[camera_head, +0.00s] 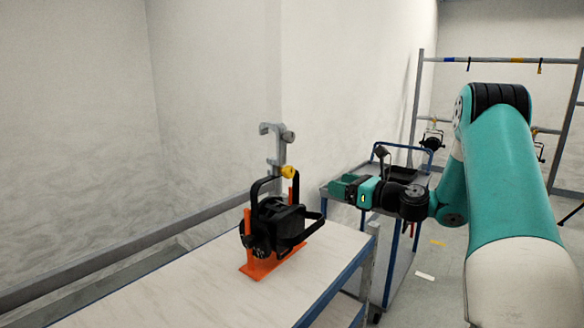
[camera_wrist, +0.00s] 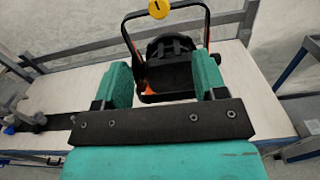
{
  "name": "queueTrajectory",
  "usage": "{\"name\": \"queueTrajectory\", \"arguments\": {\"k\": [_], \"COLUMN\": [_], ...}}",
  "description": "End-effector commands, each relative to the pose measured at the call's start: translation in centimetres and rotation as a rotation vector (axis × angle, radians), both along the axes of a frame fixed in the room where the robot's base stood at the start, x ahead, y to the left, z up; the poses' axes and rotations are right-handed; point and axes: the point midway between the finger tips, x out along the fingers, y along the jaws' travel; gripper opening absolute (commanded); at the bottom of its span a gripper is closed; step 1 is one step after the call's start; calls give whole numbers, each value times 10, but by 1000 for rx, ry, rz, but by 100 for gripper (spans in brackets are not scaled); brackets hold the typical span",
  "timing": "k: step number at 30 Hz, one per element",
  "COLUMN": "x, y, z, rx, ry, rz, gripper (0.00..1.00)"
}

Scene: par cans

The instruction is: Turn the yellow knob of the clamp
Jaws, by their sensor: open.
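The yellow knob (camera_head: 288,172) sits low on the grey hook clamp (camera_head: 277,147), above the yoke of a black par can (camera_head: 275,222). The can stands upright in an orange stand (camera_head: 259,268) on the table. In the wrist view the yellow knob (camera_wrist: 158,9) shows at the top edge, above the black yoke (camera_wrist: 133,50); the hook is out of frame there. My gripper (camera_head: 338,189) is to the right of the lamp, apart from the knob. Its two green fingers (camera_wrist: 162,78) are spread with nothing held between them.
The white table (camera_head: 130,305) has bare top to the left of and in front of the lamp. A blue-framed cart (camera_head: 405,162) stands behind my arm. A rack (camera_head: 417,100) with hanging lamps is at the back right. A rail (camera_head: 120,247) runs behind the table.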

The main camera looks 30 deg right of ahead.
Motion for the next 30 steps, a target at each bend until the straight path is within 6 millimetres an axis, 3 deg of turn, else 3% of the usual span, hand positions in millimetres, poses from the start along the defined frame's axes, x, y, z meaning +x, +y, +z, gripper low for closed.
{"name": "queueTrajectory", "arguments": {"k": [3, 16, 30], "x": [11, 46, 134], "y": [5, 20, 52], "z": [8, 7, 3], "rx": [1, -3, -8], "ry": [3, 4, 0], "rz": [4, 6, 7], "gripper": [65, 65, 65]}}
